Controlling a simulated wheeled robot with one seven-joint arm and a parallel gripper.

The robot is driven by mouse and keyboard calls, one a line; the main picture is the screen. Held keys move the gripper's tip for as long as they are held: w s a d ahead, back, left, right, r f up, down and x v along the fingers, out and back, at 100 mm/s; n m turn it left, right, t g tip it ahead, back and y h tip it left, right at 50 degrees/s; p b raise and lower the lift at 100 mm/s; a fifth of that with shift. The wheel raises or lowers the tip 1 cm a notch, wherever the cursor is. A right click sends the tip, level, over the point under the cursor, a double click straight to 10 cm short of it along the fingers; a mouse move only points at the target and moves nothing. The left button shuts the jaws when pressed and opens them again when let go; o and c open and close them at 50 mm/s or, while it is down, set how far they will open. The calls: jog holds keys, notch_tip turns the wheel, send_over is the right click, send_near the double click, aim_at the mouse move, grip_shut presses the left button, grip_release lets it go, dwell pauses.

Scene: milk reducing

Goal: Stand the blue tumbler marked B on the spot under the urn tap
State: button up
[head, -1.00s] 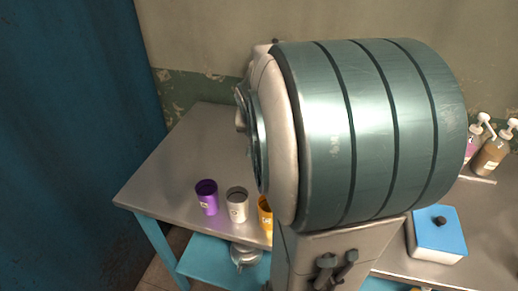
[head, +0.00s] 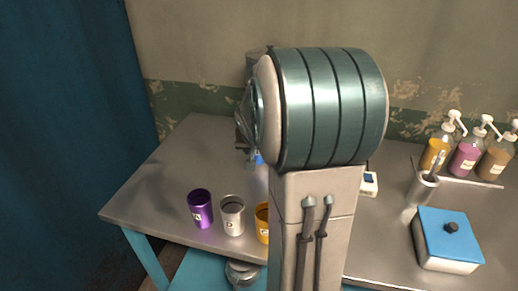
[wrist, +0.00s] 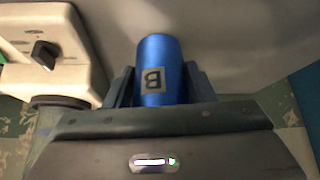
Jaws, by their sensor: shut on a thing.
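The blue tumbler (wrist: 158,65) with a dark B on a pale label is between the two fingers of my gripper (wrist: 158,88) in the wrist view. My gripper is shut on it. The label and surroundings appear upside down there. In the head view a small blue patch of the tumbler (head: 259,159) shows under my gripper, beside my large arm link. I cannot tell whether its base touches the table. A grey-blue upright body, possibly the urn (head: 254,66), is mostly hidden behind my arm. The tap and the spot are not seen.
Purple (head: 200,209), grey (head: 232,216) and orange (head: 262,223) cups stand at the table's front edge. A beige appliance with a black knob (wrist: 45,55) is close beside my gripper. Pump bottles (head: 466,155) and a blue-lidded box (head: 448,236) are right. The table's left is clear.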

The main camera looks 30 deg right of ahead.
jog(key=w+d+f, duration=0.2)
jog(key=w, duration=0.1)
jog(key=shift+w+d+f, duration=0.1)
jog(key=shift+w+d, duration=0.15)
jog(key=shift+d, duration=0.05)
jog(key=shift+w+d+f, duration=0.9)
jog(key=shift+w+f, duration=0.15)
jog(key=shift+w, duration=0.1)
jog(key=shift+w+d+f, duration=0.1)
jog(key=shift+w+f, duration=0.05)
jog(key=shift+f, duration=0.15)
jog(key=o, duration=1)
jog(key=shift+r, duration=0.4)
jog(key=p+v, duration=0.1)
jog(key=v, duration=1)
jog(key=shift+s+r, duration=0.2)
jog(key=shift+s, duration=0.1)
